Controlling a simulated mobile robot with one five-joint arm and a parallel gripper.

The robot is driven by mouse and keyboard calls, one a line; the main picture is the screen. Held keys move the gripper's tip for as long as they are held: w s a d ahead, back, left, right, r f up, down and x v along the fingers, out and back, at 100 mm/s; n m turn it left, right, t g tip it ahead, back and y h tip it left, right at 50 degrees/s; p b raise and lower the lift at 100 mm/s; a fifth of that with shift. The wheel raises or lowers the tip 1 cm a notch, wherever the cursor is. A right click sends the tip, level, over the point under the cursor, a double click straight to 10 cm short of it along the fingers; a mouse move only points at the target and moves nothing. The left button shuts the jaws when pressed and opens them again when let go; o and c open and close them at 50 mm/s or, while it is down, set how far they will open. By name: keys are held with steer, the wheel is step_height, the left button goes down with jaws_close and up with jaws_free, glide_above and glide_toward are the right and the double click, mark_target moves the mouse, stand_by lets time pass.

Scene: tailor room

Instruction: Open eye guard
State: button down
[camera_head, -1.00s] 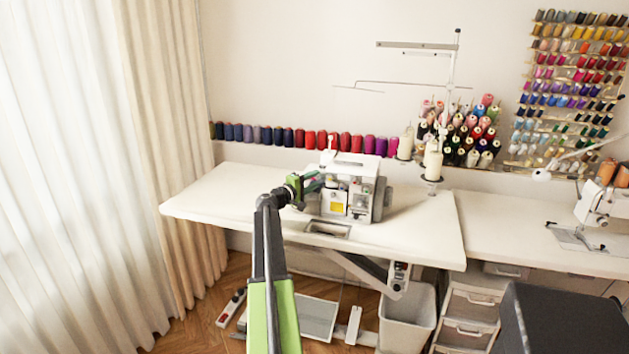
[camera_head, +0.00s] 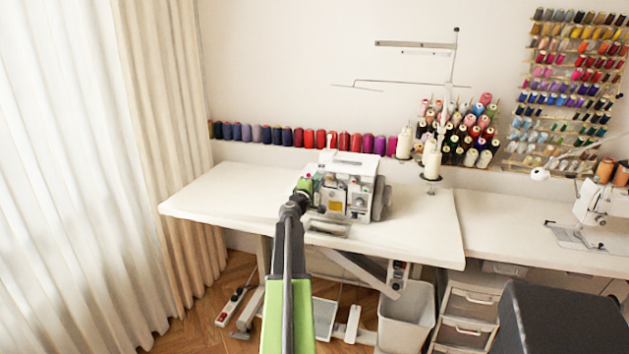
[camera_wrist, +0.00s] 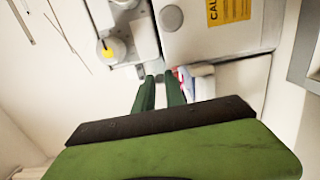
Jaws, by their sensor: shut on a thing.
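The white overlock machine (camera_head: 348,180) stands on the table, with a yellow label on its front. My gripper (camera_head: 315,181) is at the machine's left front side. In the wrist view its two green fingers (camera_wrist: 160,78) are close together at the machine's front. They are shut on a small part there, apparently the eye guard. The guard's outline is hard to make out, and the fingers and palm hide much of it. The machine's front cover (camera_wrist: 210,40), with a grey round knob and a yellow caution label, is just beyond the fingertips.
The white table (camera_head: 235,195) is clear to the left of the machine. A thread stand (camera_head: 450,90) rises behind it. Spools (camera_head: 355,143) line the wall edge. A second sewing machine (camera_head: 593,207) stands at right. A bin (camera_head: 405,315) is below the table.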

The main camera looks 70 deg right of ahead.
steer(key=shift+s+t, duration=0.1)
steer(key=shift+t, duration=0.2)
steer(key=c, duration=1.4)
jaws_free()
steer(key=shift+a, duration=0.1)
steer(key=a, duration=1.7)
steer(key=shift+s+a, duration=0.15)
steer(key=shift+s, duration=0.3)
